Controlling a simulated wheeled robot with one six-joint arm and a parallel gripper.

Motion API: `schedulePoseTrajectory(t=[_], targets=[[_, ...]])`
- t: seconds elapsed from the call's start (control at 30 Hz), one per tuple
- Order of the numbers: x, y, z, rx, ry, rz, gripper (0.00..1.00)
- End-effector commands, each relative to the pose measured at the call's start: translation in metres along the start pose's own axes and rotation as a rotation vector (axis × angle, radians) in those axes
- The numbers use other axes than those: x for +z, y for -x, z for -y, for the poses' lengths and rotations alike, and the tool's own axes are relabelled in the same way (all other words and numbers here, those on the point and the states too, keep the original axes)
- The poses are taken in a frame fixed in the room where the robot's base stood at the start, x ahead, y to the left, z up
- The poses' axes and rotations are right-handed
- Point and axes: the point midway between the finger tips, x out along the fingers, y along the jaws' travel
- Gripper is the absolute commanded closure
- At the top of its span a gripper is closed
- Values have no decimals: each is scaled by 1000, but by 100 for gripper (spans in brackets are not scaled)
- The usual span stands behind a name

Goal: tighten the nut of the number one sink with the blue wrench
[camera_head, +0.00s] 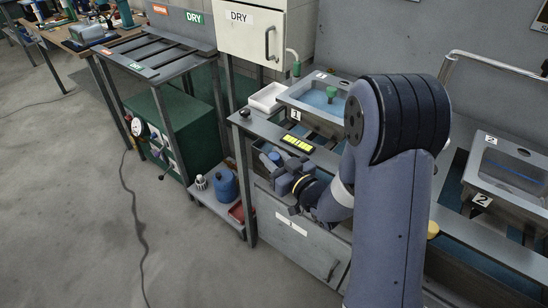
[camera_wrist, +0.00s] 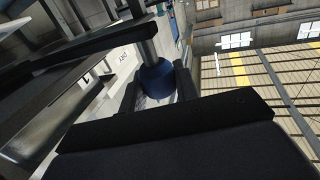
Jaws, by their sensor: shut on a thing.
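The number one sink (camera_head: 297,92) is a grey basin with blue inside and a "1" tag, at the back centre right of the head view. My gripper (camera_head: 280,185) is low in front of it, below the counter edge. In the wrist view, a blue rounded piece with a grey shaft (camera_wrist: 158,82) lies between the dark fingers. It looks like part of the blue wrench, and my gripper is shut on it. The rest of the wrench is not clear. I cannot make out the nut, nor whether the wrench touches it.
A second sink (camera_head: 515,165) stands at the right. A green cabinet (camera_head: 190,130) and a dark rack are at the left. A cable lies on the otherwise open floor at left.

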Motion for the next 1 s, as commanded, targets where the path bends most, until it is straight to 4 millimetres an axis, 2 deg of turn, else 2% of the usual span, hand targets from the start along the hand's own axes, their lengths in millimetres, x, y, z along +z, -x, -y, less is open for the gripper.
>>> schedulePoseTrajectory(t=[0.17,0.63,1.0], targets=[[1,4,-3,-12,0,-2,100],[0,43,-18,-158,2,-4,100],[-1,47,-18,-175,0,-1,100]])
